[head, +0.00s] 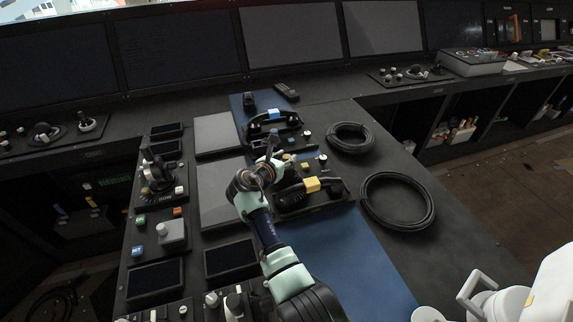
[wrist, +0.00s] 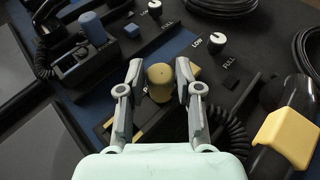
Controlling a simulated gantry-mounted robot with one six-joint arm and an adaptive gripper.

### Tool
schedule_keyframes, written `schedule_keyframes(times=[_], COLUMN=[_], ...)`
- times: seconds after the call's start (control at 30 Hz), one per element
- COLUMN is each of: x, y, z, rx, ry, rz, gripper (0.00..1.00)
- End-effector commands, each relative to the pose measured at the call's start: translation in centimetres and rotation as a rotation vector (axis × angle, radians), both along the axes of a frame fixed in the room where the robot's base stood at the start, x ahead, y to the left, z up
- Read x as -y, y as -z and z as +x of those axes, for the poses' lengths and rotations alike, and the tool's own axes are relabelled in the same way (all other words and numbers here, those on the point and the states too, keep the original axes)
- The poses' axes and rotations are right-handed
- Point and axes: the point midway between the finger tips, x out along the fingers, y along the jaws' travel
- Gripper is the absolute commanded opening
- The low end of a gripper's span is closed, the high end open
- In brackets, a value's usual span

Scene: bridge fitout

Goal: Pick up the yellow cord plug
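The yellow cord plug (wrist: 160,84) stands as a short dull-yellow cylinder on a dark panel in the wrist view. My gripper (wrist: 157,72) is open, with one finger on each side of the plug. A small gap shows on the left; whether the right finger touches it I cannot tell. In the head view my gripper (head: 274,158) is over the near phone panel and hides the plug. A black handset with a yellow band (wrist: 288,137) lies to the right in the wrist view; the band also shows in the head view (head: 312,185).
A coiled black cord (wrist: 229,130) lies right of the fingers. A blue plug (wrist: 93,27) and blue square (wrist: 131,30) are on the farther panel. Knobs (wrist: 217,42) stand beyond the plug. Black cable coils (head: 398,200) lie on the console right; the blue mat (head: 345,250) is clear nearby.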

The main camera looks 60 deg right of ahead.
Motion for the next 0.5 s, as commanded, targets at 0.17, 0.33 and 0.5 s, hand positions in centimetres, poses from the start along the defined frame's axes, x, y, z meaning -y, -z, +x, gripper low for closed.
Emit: schedule_keyframes(times=[0.17,0.33,0.5], x=[0.0,0.0,0.0], y=[0.0,0.0,-1.1], z=[0.0,0.0,0.0], rx=[0.000,0.000,0.001], ry=[0.000,0.000,0.000], rz=[0.000,0.000,-0.001], gripper=[0.00,0.00,0.00])
